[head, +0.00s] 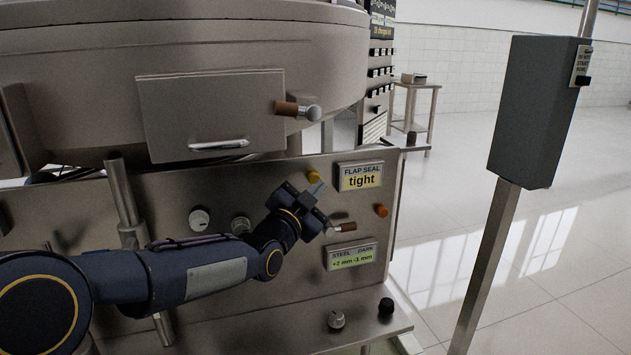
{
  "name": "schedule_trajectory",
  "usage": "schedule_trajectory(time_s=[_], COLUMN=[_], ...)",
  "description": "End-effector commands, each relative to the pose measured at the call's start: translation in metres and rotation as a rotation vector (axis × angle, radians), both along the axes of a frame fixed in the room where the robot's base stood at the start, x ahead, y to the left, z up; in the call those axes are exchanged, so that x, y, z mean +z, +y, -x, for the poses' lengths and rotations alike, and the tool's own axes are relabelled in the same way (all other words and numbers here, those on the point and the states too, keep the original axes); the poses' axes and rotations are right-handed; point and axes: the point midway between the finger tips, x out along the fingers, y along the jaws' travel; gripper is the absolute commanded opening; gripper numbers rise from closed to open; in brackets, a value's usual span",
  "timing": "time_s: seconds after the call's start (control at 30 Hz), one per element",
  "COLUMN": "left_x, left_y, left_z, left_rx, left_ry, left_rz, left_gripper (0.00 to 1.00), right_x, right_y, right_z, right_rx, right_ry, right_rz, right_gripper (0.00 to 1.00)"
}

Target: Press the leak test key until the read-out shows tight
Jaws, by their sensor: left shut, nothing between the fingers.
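The flap seal read-out (361,177) on the machine's front panel shows "tight". A yellow key (314,177) sits just left of the read-out; its label is not visible, so I cannot tell whether it is the leak test key. My left gripper (316,189) is shut and empty, with its tip close to the yellow key. I cannot tell whether it touches the key. An orange key or lamp (381,211) is to the right, below the read-out. My right gripper is not in view.
A second read-out (352,256) reads "+2 mm -1 mm". Knobs (199,219) and a handle with a brown grip (342,227) stick out of the panel. A grey box on a post (540,110) stands at the right. The floor between is clear.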

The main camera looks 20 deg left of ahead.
Motion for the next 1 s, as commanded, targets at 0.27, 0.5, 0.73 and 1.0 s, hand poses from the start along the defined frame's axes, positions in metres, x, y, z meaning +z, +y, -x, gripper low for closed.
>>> schedule_trajectory(time_s=[0.27,0.5,0.73,1.0], left_x=[-0.0009,-0.0001,0.0002,0.0001], left_y=[0.0015,0.0046,0.0046,0.0060], left_z=[-0.0022,-0.0071,-0.0071,-0.0089], left_rx=[0.001,-0.001,0.000,0.000], left_ry=[-0.001,0.001,0.000,0.000], left_rz=[0.000,0.000,0.000,0.000], left_gripper=[0.00,0.00,0.00,0.00], right_x=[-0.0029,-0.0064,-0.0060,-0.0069], right_y=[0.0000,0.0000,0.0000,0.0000], right_z=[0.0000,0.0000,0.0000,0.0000], right_rx=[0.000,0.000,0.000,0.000], right_ry=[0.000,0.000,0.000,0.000], right_rz=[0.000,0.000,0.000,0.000], right_gripper=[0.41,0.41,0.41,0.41])
